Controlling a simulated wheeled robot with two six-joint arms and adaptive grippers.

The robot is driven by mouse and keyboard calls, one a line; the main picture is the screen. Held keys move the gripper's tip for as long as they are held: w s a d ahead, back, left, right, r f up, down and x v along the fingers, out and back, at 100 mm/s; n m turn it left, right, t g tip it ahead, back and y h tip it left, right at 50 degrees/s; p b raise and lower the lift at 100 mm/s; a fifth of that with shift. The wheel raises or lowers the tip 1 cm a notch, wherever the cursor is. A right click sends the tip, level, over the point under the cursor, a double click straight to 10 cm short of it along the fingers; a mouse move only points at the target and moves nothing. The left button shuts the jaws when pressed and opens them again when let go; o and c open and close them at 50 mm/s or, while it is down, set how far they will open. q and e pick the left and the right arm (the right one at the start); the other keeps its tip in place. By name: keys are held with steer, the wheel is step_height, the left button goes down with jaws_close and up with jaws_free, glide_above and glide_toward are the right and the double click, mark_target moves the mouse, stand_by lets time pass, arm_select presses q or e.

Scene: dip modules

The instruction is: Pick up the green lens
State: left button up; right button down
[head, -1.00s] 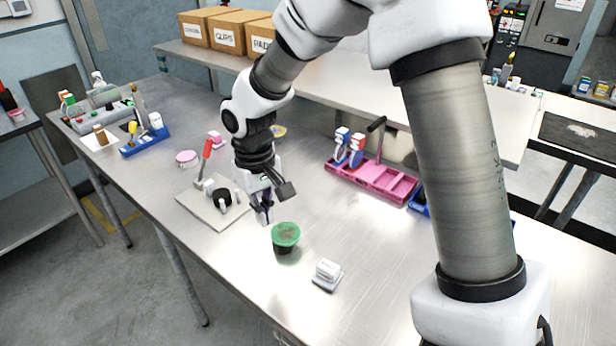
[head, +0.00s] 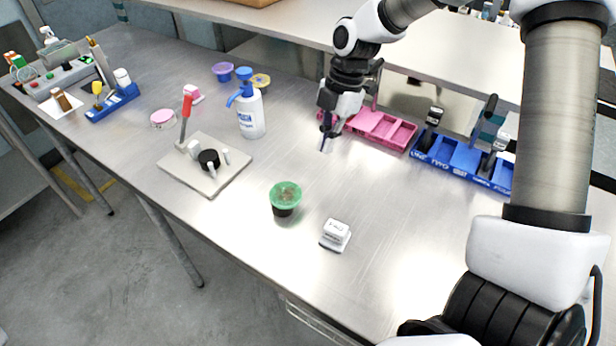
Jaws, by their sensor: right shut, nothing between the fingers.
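A round green lens-like disc (head: 285,193) sits as the top of a small dark cup, upright on the metal table near the middle of the head view. My right gripper (head: 326,144) points down above the table, behind and to the right of the green top, clearly apart from it. It is shut and empty. My left gripper is not in view.
A white block (head: 335,234) stands close to the right of the cup. A plate with a red-handled lever (head: 206,170) and a blue-topped pump bottle (head: 250,110) are to the left. Pink (head: 382,130) and blue (head: 462,160) trays are behind right. The table's front edge is near.

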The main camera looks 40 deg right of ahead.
mark_target(286, 195)
steer(key=x, duration=0.8)
steer(key=shift+w+d+p, duration=0.2)
steer(key=shift+w+p, duration=0.15)
steer(key=shift+p, duration=0.05)
steer(key=a, duration=0.2)
steer(key=s+a, duration=0.1)
steer(key=a, duration=0.1)
steer(key=shift+a+f+p, duration=0.1)
steer(key=shift+a+p, duration=0.05)
steer(key=shift+p, duration=0.25)
steer(key=shift+a, duration=0.1)
steer(key=shift+w+f, duration=0.1)
